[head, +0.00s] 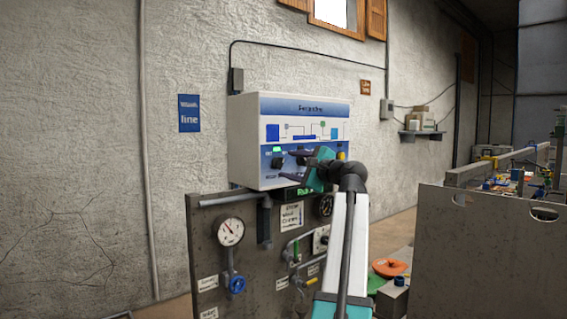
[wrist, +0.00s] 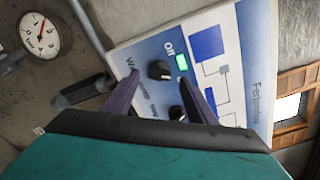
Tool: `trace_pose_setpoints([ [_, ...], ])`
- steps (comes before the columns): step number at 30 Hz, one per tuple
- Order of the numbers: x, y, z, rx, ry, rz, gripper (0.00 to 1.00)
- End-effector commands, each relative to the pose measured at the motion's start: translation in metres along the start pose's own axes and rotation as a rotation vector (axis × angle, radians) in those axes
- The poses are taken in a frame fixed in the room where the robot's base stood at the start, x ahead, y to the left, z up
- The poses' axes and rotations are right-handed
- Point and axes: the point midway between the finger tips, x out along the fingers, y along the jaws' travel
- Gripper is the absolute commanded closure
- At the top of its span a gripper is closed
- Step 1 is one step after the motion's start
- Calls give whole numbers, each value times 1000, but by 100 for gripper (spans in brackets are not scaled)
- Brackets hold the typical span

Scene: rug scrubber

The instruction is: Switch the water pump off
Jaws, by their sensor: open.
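The control box (head: 240,150) is white with a blue lower band and hangs on the wall. A black rotary knob (wrist: 159,70) sits on that band, beside a lit green lamp (wrist: 182,62) and an "Off" label; the lettering next to it seems to begin with "Water". The head view also shows this knob (head: 277,163) and the green lamp (head: 277,149). My gripper (head: 285,166) is open and empty in front of the band. In the wrist view its two dark fingers (wrist: 160,85) point at the knob, one to each side, apparently short of it. The knob's pointer direction is unclear.
A second black knob (wrist: 177,113) lies close to one finger. A yellow knob (head: 341,156) is farther right. Below the box, a dark board carries a pressure gauge (head: 230,232), a blue valve wheel (head: 237,284) and pipes. A grey panel (head: 480,260) stands at right.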

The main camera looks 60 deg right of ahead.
Motion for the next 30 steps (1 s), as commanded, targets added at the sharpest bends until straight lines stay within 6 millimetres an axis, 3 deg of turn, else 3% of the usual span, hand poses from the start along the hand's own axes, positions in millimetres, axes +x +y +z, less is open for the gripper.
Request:
trace_pose_setpoints([
  [3, 17, -1, 0, 1, -1, 2, 48],
  [9, 33, 0, 1, 0, -1, 1, 48],
  [20, 37, 1, 1, 0, -1, 1, 48],
  [21, 37, 1, 1, 0, -1, 1, 50],
  [28, 37, 1, 1, 0, -1, 1, 89],
  [30, 38, 1, 2, 0, -2, 2, 90],
])
